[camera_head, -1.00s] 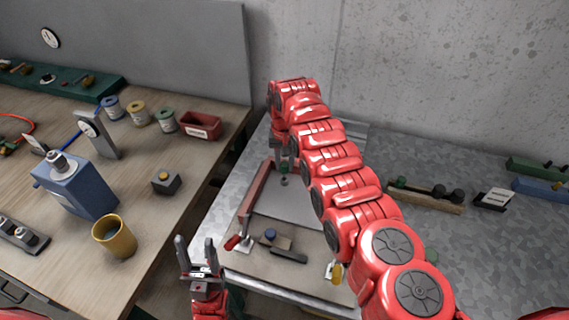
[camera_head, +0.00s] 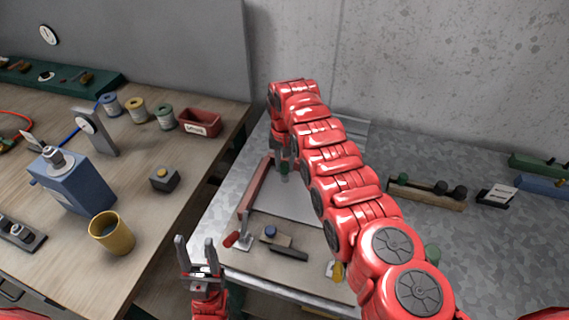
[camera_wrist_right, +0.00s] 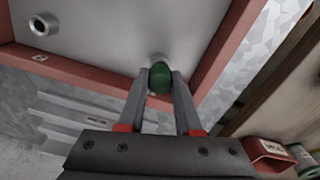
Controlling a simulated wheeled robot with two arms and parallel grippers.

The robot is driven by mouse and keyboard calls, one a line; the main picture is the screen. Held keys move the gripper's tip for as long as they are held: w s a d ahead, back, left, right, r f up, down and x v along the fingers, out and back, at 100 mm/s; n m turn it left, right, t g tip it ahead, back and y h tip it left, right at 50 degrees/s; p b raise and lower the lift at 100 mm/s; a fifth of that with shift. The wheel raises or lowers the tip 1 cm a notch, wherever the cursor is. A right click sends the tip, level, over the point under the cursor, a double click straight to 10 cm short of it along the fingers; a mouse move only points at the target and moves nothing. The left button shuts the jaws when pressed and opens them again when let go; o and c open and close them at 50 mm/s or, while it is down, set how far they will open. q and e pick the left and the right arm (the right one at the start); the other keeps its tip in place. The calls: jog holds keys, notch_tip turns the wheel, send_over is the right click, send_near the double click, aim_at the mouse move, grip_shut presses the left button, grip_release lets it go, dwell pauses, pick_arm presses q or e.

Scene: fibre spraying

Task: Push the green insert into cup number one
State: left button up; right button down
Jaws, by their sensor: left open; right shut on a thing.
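My right gripper (camera_wrist_right: 160,85) is shut on the green insert (camera_wrist_right: 160,77), a dark green rounded piece between its fingertips. A pale cup (camera_wrist_right: 158,58) shows just behind the insert in the right wrist view, near a corner of the red-framed panel. I cannot tell whether insert and cup touch. In the head view the green insert (camera_head: 285,168) is small at the panel's far end, under my right arm. A second grey cup (camera_wrist_right: 42,24) stands at upper left in the right wrist view. My left gripper (camera_head: 197,258) is open and empty at the front.
The red-railed grey panel (camera_head: 255,190) lies on the metal table, with a red-handled clamp (camera_head: 238,240) at its near left. A wooden rack (camera_head: 426,194) with several knobs stands right. The wooden bench (camera_head: 60,260) at left holds a yellow mug (camera_head: 112,235) and a red bin (camera_head: 200,122).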

aim_at(284, 164)
jog(key=shift+f+b, duration=0.55)
jog(key=shift+f, duration=0.15)
jog(key=c, duration=0.5)
grip_release()
jog(key=shift+r, duration=0.1)
jog(key=shift+w+r, duration=0.1)
jog(key=shift+r, duration=0.4)
notch_tip(284, 164, up, 7)
jog(key=b, duration=0.2)
jog(key=shift+r+b, duration=0.1)
jog(key=shift+b, duration=0.3)
jog(key=shift+r+p, duration=4.15)
jog(key=shift+r, duration=0.4)
